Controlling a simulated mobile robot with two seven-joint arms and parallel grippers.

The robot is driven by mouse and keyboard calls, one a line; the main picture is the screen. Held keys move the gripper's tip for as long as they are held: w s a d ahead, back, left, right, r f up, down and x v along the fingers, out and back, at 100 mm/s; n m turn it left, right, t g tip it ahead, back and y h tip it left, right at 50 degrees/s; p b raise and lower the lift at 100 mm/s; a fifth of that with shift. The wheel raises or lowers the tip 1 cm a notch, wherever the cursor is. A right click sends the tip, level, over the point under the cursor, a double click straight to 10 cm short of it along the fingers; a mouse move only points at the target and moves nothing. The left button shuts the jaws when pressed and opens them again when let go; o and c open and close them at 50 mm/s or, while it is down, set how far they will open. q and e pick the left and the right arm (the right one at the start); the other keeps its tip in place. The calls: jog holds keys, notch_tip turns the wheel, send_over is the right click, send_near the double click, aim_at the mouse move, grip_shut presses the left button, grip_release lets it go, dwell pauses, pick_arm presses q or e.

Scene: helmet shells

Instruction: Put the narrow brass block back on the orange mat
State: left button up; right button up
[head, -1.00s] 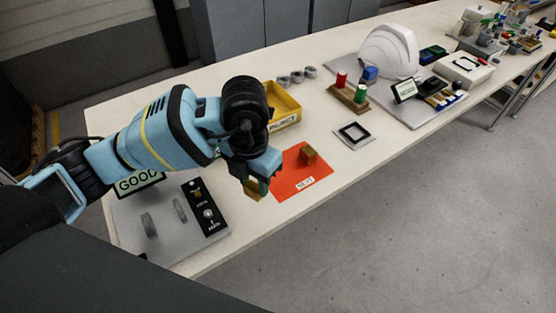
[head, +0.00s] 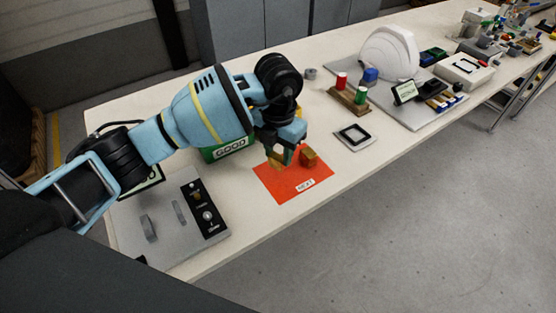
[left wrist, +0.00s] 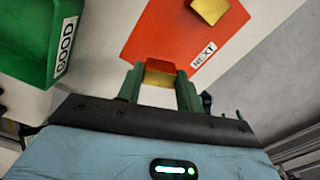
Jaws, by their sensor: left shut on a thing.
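The orange mat (head: 290,188), labelled NEXT, lies on the pale bench; it also shows in the left wrist view (left wrist: 152,38). My left gripper (head: 281,156) is over the mat's far left part, pointing down, shut on the narrow brass block (left wrist: 160,76). The block is partly hidden by the green fingers, and I cannot tell whether it touches the mat. A second brass block (head: 309,157) stands on the mat just right of the gripper; it shows at the top of the left wrist view (left wrist: 210,9). My right gripper is not in view.
A green bin labelled GOOD (head: 230,148) stands left of the mat, partly behind my arm. A grey panel with knobs (head: 165,225) lies at the near left. The mat's front part is clear.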

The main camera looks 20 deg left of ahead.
aim_at(278, 155)
pick_arm(q)
jog(key=shift+f, duration=1.7)
jog(key=shift+f, duration=0.15)
jog(key=o, duration=1.1)
notch_tip(278, 155, up, 12)
jog(key=shift+r, duration=0.15)
